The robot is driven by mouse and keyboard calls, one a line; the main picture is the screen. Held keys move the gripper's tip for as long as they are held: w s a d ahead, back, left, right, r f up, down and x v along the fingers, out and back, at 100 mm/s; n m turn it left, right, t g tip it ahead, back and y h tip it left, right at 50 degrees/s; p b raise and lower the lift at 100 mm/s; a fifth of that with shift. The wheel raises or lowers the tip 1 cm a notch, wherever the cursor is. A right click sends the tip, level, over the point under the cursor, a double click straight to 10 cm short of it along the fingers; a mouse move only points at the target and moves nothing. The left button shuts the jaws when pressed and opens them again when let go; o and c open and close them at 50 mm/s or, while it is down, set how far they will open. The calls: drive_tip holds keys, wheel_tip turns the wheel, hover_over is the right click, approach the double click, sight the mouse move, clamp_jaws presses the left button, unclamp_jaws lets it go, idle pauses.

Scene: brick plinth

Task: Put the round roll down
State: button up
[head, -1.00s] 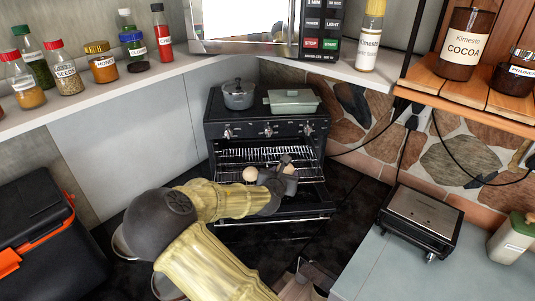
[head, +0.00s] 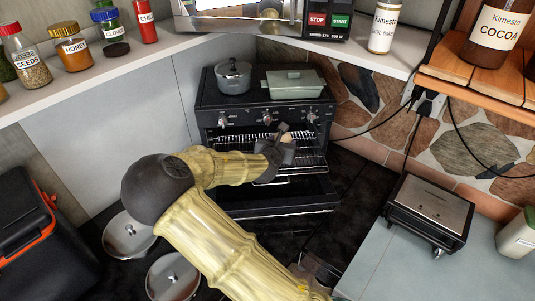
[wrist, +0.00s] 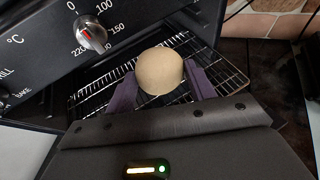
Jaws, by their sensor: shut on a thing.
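The round roll (wrist: 158,70) is pale tan and smooth. In the wrist view it sits between the two purple-grey fingers of my gripper (wrist: 160,78), which is shut on it. The wire rack (wrist: 235,72) of the open oven shows behind and below the roll; I cannot tell whether the roll touches it. In the head view my gripper (head: 284,146) is at the oven's opening, over the rack (head: 308,157). Only a small tan part of the roll (head: 286,138) shows there.
The oven (head: 270,118) has its door (head: 275,195) folded down. A grey pot (head: 233,77) and a green lidded dish (head: 294,84) stand on top. A grill press (head: 430,212) is on the right counter.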

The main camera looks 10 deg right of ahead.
drive_tip(key=shift+a+f+p, duration=0.1)
drive_tip(key=shift+f+p, duration=0.7)
drive_tip(key=shift+f, duration=2.35)
drive_tip(key=shift+f+p, duration=0.55)
drive_tip(key=shift+f, duration=1.3)
drive_tip(key=o, duration=1)
drive_tip(key=shift+f, duration=0.15)
drive_tip(key=shift+c, duration=0.2)
drive_tip(key=b+v, duration=0.3)
drive_tip(key=v, duration=0.9)
